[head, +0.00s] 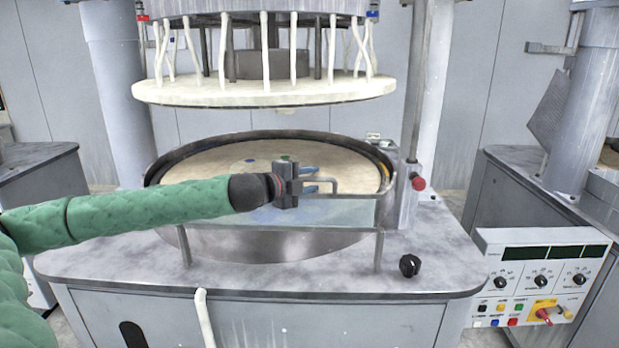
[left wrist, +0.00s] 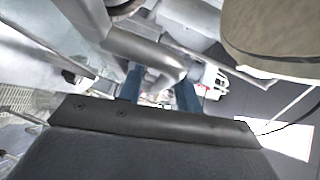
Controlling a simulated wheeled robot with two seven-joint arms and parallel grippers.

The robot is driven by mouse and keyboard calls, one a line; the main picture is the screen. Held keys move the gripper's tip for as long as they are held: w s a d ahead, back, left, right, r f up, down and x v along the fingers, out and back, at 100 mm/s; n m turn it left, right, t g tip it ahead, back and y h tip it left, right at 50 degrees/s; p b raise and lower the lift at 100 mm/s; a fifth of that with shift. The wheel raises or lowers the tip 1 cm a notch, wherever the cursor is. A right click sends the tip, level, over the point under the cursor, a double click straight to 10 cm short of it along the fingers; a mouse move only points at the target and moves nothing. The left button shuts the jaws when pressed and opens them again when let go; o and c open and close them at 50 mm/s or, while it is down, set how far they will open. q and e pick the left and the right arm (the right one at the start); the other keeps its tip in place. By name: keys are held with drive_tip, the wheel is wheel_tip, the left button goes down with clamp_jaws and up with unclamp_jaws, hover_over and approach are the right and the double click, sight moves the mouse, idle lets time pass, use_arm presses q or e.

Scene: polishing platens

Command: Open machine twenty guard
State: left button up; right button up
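The machine's guard (head: 345,213) is a low clear panel in a metal frame. It stands upright along the front of the round platen (head: 215,165). A bent metal handle (head: 336,186) sticks up at its right part. My left gripper (head: 322,180) reaches in from the left at the handle, with its blue fingers apart. In the left wrist view, a thick grey metal bar (left wrist: 145,48) crosses in front of the blue fingers (left wrist: 160,92), which show on both sides of its end. Contact between fingers and handle cannot be made out. My right gripper is not in view.
A large pale upper plate (head: 265,92) hangs above the platen. A column with a red knob (head: 418,183) stands right of the guard. A black knob (head: 410,265) sits on the worktop (head: 330,280). A control panel (head: 540,280) is at the lower right.

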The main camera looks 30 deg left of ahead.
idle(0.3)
use_arm(q)
clamp_jaws()
drive_tip(key=shift+w+d, duration=0.1)
